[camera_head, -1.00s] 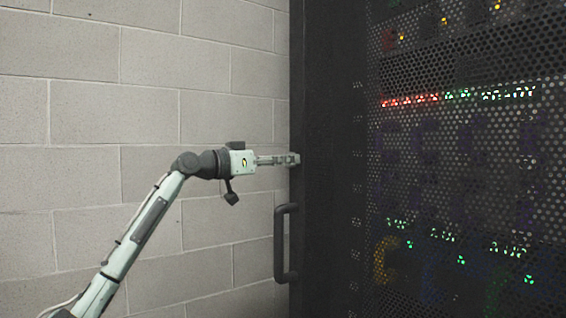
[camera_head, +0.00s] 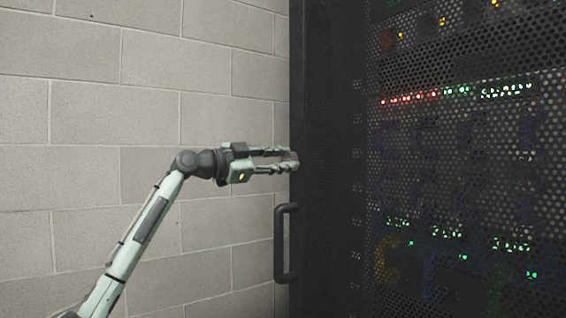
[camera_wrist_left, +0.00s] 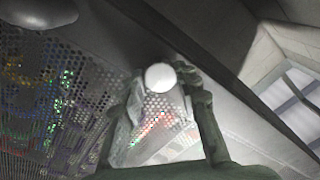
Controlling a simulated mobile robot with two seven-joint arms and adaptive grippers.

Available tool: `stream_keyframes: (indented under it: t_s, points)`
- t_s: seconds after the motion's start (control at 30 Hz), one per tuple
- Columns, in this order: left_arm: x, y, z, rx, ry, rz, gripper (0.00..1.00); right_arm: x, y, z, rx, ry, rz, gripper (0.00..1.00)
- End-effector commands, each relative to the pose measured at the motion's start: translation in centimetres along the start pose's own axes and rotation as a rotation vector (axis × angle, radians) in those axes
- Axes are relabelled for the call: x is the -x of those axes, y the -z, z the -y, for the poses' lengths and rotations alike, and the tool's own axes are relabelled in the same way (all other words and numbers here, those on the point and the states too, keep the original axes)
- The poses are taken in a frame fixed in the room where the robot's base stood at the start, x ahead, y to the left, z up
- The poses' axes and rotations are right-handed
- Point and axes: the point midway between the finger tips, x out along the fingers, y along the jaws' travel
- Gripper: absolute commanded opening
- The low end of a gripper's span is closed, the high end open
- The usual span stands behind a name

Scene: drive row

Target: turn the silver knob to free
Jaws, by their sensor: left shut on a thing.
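The silver knob shows as a round pale disc (camera_wrist_left: 160,77) in the left wrist view, between my fingertips. In the head view it is a small light shape at the edge of the rack door, mostly hidden by the fingers. My left gripper (camera_head: 289,160) is shut on the knob, with one finger above and one below in the head view. It also shows in the left wrist view (camera_wrist_left: 160,82). The knob's marking for free is not readable. My right gripper is not in view.
A dark rack door (camera_head: 325,200) with perforated mesh fills the right side, with lit red and green lights behind it. A black handle (camera_head: 281,243) stands out below my left gripper. A block wall (camera_head: 150,60) is behind the arm.

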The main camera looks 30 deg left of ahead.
Motion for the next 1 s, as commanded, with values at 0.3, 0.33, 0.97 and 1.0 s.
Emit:
stream_keyframes:
  t_s: [0.3,0.33,0.97,1.0]
  points:
    - [0.01,0.07,0.06,-0.064,0.0,-0.004,0.03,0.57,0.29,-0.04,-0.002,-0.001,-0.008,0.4]
    - [0.01,0.07,0.06,-0.066,0.0,-0.004,0.03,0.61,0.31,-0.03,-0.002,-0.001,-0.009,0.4]
    - [0.01,0.04,0.03,-0.067,-0.001,-0.003,0.53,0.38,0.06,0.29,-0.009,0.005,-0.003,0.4]
    - [0.01,0.04,0.03,-0.067,-0.001,-0.003,0.53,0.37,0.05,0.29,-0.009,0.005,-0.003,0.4]
